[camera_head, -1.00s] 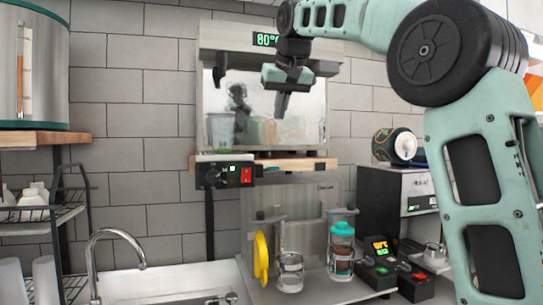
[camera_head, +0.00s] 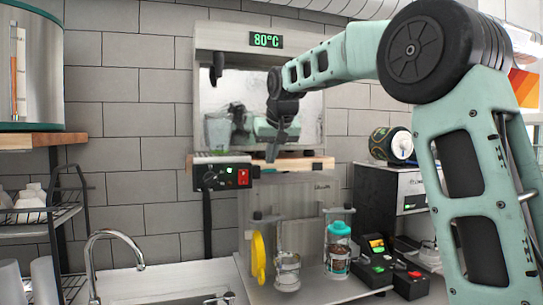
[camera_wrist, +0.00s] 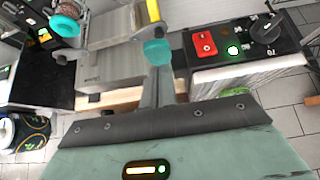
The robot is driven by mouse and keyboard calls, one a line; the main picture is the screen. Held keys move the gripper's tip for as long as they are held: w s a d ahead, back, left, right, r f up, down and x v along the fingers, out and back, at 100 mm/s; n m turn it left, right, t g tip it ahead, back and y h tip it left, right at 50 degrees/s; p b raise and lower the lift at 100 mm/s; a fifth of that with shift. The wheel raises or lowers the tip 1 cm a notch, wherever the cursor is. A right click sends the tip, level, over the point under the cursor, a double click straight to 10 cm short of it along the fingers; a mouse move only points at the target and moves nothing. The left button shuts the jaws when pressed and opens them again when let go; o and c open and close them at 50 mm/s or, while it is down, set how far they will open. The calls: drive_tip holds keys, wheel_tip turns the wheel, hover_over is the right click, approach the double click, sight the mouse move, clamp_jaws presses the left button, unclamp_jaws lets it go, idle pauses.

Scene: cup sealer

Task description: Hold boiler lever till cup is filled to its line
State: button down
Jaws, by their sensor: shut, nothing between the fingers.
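My gripper (camera_head: 271,155) is shut and empty, pointing down near the shelf's front edge, right of the cup and well below the lever. In the wrist view, my gripper's grey fingers (camera_wrist: 160,87) are together. A teal piece shows at their tips; I cannot tell what it is.
A switch box (camera_head: 222,175) with a red button is fixed below the wooden shelf (camera_head: 290,163). A sink tap (camera_head: 105,237) is at left, a black-sided machine (camera_head: 385,195) at right.

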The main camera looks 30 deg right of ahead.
drive_tip(key=shift+f, duration=0.45)
drive_tip(key=shift+s+f+b, duration=0.1)
drive_tip(key=shift+f+b, duration=0.05)
drive_tip(key=shift+b, duration=0.15)
